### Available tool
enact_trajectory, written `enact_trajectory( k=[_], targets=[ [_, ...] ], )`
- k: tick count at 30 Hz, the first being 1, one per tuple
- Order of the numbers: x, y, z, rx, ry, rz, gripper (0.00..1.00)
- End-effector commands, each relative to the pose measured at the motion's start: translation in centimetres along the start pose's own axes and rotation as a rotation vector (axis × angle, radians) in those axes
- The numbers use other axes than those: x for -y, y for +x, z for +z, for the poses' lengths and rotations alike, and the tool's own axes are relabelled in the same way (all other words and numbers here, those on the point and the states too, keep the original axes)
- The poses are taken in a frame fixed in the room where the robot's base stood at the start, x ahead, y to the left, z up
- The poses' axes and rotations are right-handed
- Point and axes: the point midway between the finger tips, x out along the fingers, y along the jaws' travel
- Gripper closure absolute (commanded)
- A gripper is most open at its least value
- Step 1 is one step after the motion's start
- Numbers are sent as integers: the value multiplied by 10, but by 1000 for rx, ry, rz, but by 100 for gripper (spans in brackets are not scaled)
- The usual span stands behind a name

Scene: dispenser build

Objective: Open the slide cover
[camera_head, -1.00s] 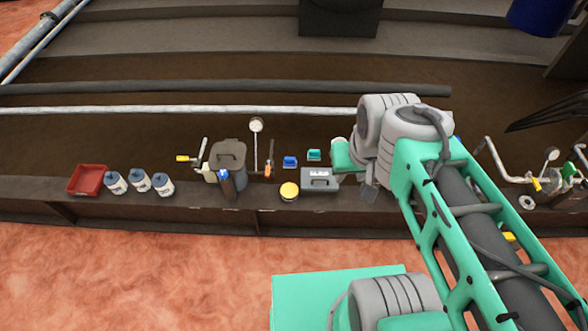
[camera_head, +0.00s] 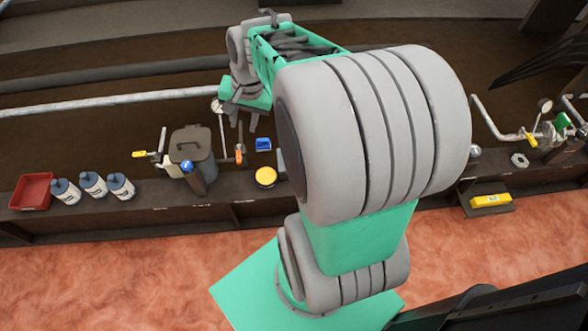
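I cannot tell for sure which thing bears the slide cover; no sliding lid shows clearly. A grey lidded bin (camera_head: 191,147) stands upright on the brown bench, and its lid looks closed. A grey case (camera_head: 281,164) is almost wholly hidden behind my arm. My gripper (camera_head: 243,117) hangs above the back of the bench, right of the bin and behind the blue block (camera_head: 262,144). Its fingers point down and look apart, with nothing seen between them.
A red tray (camera_head: 32,191), several bottles, a yellow-topped tin (camera_head: 265,177) and an orange-handled lever (camera_head: 239,156) stand along the bench. A yellow box (camera_head: 490,200) and pipes with a valve (camera_head: 533,138) are at the right. My arm hides the bench's middle.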

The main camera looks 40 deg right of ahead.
Motion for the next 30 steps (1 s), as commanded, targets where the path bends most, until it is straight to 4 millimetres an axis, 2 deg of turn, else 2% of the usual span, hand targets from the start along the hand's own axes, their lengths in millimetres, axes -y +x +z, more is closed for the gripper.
enact_trajectory(
  k=[1, 2, 3, 6, 9, 12, 15, 19, 27, 30],
  targets=[
    [-33, 72, -21, 21, 178, -7, 67],
    [-47, 96, -35, 32, 291, -18, 67],
    [-69, 128, -52, 47, 440, -33, 67],
    [-128, 200, -88, 83, 794, -76, 67],
    [-179, 250, -110, 115, 1071, -116, 67],
    [-211, 276, -120, 138, 1241, -146, 67],
    [-222, 283, -124, 148, 1311, -158, 67],
    [-220, 293, -124, 150, 1319, -159, 67],
    [-211, 344, -122, 150, 1318, -155, 67],
    [-208, 354, -122, 148, 1317, -157, 67]
  ],
)
